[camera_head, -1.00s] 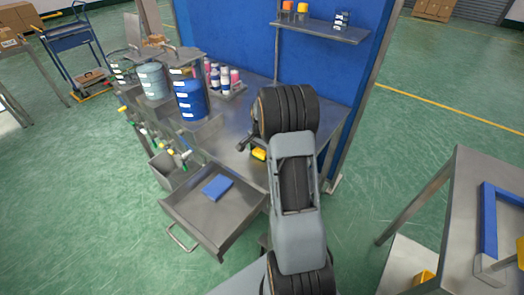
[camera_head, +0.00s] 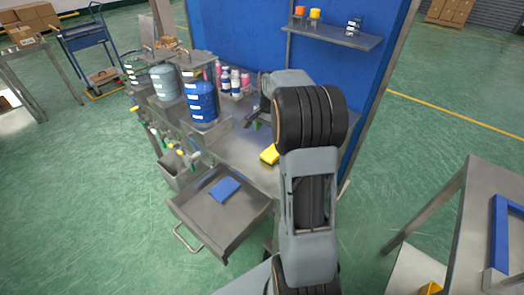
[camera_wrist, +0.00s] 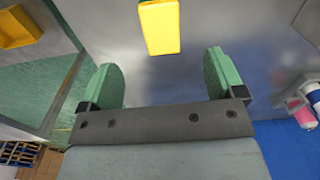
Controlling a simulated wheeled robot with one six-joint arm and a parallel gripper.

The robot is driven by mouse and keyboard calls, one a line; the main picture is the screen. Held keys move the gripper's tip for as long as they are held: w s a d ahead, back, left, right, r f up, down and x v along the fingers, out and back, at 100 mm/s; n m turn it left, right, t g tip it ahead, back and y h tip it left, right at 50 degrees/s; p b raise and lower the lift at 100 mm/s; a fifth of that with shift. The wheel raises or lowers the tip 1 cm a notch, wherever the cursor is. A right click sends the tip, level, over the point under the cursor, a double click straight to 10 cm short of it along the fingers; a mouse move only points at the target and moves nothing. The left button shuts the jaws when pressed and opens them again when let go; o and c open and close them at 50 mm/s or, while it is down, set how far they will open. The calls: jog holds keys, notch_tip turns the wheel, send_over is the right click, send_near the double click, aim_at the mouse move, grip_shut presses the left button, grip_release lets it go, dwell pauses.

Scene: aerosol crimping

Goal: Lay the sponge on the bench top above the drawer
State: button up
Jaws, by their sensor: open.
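The sponge, a yellow block (camera_head: 270,154), lies flat on the grey metal bench top (camera_head: 237,150), above and behind the pulled-out drawer (camera_head: 232,215). In the wrist view the sponge (camera_wrist: 160,26) lies ahead of the fingertips, lined up with the gap between them. My gripper (camera_wrist: 163,66) is open, its two green fingers apart with nothing between them. In the head view my gripper (camera_head: 256,116) is over the bench top, behind the sponge and partly hidden by my arm.
A blue flat item (camera_head: 224,189) lies in the open drawer. Blue and grey drums (camera_head: 202,103) stand at the bench's left, with several bottles (camera_head: 232,80) behind. A blue back panel and a shelf (camera_head: 335,38) rise behind. Another table (camera_head: 490,180) stands at right.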

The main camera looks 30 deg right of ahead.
jog(key=s+a+r+n+t, duration=0.1)
jog(key=s+a+r+n, duration=0.25)
jog(key=a, duration=0.25)
jog(key=s+a+r+n+t, duration=0.1)
jog(key=s+a+r+n, duration=0.1)
jog(key=s+a+n, duration=0.4)
jog(key=s+a+f+n+t, duration=0.1)
jog(key=s+a+f+n, duration=0.1)
jog(key=s+a+n, duration=0.2)
jog(key=s+a, duration=0.3)
jog(key=s, duration=0.2)
jog(key=shift+a+f, duration=0.25)
jog(key=shift+a, duration=0.1)
jog(key=p+v, duration=0.1)
jog(key=v, duration=0.1)
jog(key=w+p+v, duration=0.1)
jog(key=p+v, duration=0.1)
jog(key=shift+r, duration=0.1)
jog(key=shift+c, duration=0.4)
